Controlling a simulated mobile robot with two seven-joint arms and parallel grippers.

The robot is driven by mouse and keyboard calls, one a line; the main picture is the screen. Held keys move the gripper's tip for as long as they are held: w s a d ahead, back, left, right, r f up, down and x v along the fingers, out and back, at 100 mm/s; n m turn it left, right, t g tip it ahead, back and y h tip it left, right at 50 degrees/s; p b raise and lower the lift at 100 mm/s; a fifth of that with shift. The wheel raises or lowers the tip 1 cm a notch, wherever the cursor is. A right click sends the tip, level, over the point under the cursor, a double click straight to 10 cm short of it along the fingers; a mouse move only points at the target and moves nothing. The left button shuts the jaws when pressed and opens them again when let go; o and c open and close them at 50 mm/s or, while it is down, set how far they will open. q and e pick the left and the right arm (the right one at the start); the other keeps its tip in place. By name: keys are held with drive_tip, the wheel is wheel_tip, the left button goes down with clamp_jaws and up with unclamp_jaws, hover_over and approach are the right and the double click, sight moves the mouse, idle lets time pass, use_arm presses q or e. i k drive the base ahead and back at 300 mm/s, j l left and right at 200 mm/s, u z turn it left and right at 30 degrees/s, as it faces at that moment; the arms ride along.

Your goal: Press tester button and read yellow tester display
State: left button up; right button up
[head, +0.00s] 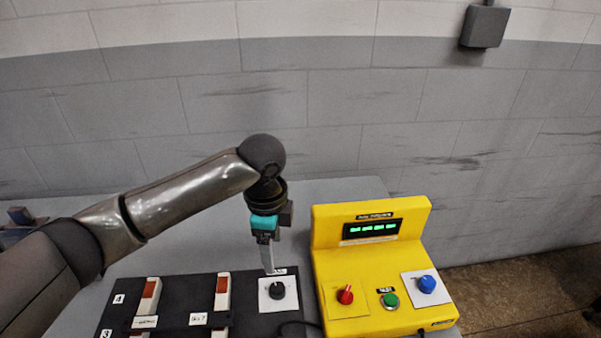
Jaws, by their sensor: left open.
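The yellow tester (377,265) stands on the grey table at the right. Its dark display (371,229) shows lit green segments that are too small to read for certain. On its sloped front are a red knob (345,295), a green button (389,299) above which a small label sits, and a blue knob (427,284). My left gripper (270,268) points down just left of the tester, over the black panel near a black knob (277,291) on a white plate. It is open and apart from the green button. My right gripper is out of view.
The black panel (190,303) at front left carries two white-and-red switches (147,297) and labels. A dark cable (297,325) runs near the tester's left base. A grey block wall (350,130) rises behind the table. Bare table lies behind the panel.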

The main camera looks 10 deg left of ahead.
sight(389, 299)
drive_tip(key=k, duration=1.5)
